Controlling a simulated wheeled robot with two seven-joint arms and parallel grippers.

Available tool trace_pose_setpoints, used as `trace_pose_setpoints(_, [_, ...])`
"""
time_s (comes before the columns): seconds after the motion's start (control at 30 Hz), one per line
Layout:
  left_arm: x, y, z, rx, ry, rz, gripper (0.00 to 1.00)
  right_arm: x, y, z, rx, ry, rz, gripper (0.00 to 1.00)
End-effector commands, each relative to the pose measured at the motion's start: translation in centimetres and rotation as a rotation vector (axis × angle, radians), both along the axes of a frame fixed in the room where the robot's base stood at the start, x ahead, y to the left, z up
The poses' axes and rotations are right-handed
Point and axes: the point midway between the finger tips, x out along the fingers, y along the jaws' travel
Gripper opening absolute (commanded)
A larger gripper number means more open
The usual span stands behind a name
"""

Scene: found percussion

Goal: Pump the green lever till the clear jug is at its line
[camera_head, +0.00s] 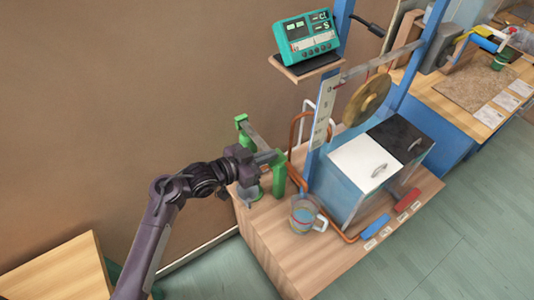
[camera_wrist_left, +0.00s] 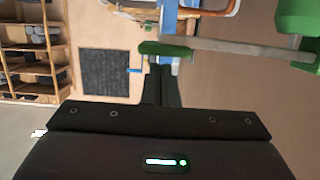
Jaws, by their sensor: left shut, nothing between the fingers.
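The green lever (camera_head: 241,119) has a grey bar with green ends and stands on a green post (camera_head: 279,178) at the left of the wooden bench. In the left wrist view its grey bar (camera_wrist_left: 235,47) crosses the upper right. My left gripper (camera_head: 262,157) is shut and empty, right at the lever; whether it touches the lever I cannot tell. The clear jug (camera_head: 303,216) stands upright on the bench in front, with bluish liquid inside and a handle on its right. Its line is too small to read. My right gripper is not in view.
A tank with a white lid (camera_head: 360,161) and a black lid (camera_head: 397,136) stands right of the jug. Copper pipe (camera_head: 299,127) runs near the lever. A teal meter (camera_head: 306,37) sits on a shelf above. A blue handle (camera_head: 376,226) and red handle (camera_head: 408,199) lie at the front.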

Motion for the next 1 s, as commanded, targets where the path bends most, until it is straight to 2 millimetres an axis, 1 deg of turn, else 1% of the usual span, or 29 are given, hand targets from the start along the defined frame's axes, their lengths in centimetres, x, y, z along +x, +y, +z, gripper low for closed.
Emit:
trace_pose_setpoints(0.17, [0.0,0.0,-0.5,-0.001,0.001,0.0,0.0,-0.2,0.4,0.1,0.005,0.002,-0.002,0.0])
trace_pose_setpoints(0.4, [0.0,0.0,-0.5,0.0,0.0,0.001,0.0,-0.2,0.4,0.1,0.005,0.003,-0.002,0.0])
trace_pose_setpoints(0.47, [-0.1,0.0,-0.9,0.004,-0.006,0.0,0.0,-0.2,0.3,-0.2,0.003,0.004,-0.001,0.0])
trace_pose_setpoints(0.57, [-0.2,0.0,-2.2,0.031,-0.039,-0.001,0.0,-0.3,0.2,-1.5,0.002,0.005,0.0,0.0])
trace_pose_setpoints(0.7, [-0.3,-0.1,-4.6,0.096,-0.127,0.0,0.0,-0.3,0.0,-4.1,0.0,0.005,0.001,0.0])
trace_pose_setpoints(0.8, [-0.3,-0.1,-5.9,0.139,-0.187,-0.001,0.0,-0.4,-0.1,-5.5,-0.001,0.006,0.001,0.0])
trace_pose_setpoints(0.9, [-0.2,-0.1,-6.7,0.171,-0.232,0.0,0.0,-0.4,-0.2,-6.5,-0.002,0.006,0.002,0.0])
trace_pose_setpoints(1.0, [-0.2,0.0,-7.0,0.19,-0.257,-0.001,0.0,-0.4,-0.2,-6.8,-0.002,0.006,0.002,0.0])
